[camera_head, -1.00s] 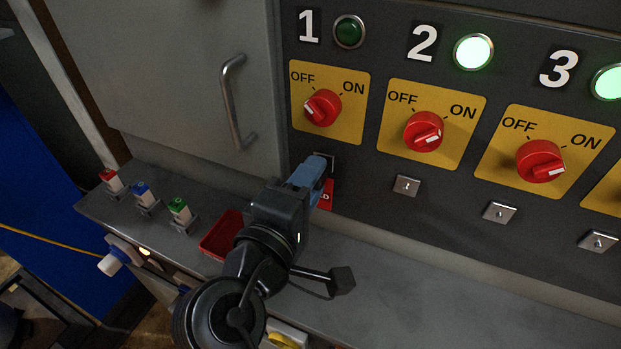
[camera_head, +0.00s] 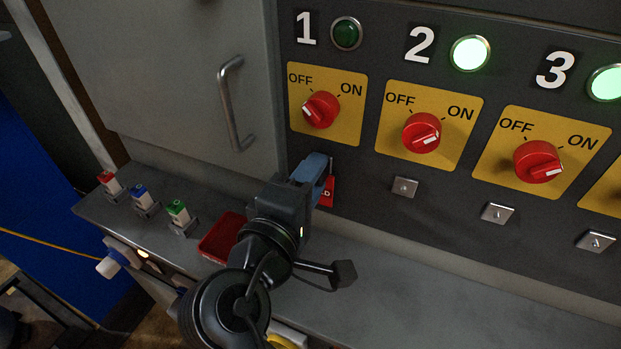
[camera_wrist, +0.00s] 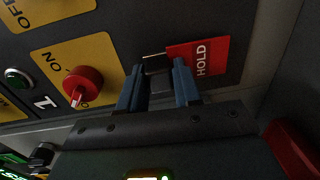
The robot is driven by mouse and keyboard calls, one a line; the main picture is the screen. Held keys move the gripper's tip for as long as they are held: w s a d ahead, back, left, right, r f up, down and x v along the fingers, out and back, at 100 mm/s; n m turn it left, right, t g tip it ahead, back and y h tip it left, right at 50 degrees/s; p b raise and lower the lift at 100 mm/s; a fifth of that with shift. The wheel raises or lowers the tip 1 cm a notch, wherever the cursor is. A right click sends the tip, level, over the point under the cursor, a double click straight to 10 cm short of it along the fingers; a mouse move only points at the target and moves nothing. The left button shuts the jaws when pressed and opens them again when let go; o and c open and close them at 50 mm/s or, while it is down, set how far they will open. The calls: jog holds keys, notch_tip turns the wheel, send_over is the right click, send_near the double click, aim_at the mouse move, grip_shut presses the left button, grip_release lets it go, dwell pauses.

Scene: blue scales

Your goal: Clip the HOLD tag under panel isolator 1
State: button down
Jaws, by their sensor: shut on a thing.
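The red HOLD tag (camera_head: 328,192) is at the panel face below isolator 1 (camera_head: 321,109), partly hidden by my gripper (camera_head: 321,166). In the wrist view the tag (camera_wrist: 206,58) shows its white lettering beside the right blue finger. My gripper (camera_wrist: 158,72) is shut on the tag's dark clip part between its two fingers. The tip is close to the metal plate under the isolator, and I cannot tell whether the clip is seated on it. The red knob of isolator 1 (camera_wrist: 84,82) points to OFF, and its lamp (camera_head: 346,34) is dark green.
Isolators 2 (camera_head: 422,132) and 3 (camera_head: 538,161) have lit lamps and bare metal plates (camera_head: 405,187) below. A door handle (camera_head: 231,103) projects at left. The ledge's right side is clear.

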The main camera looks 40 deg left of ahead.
jog(key=c, duration=0.7)
grip_release()
jog(key=v, duration=0.7)
jog(key=shift+s+b, duration=0.35)
jog(key=shift+d, duration=0.15)
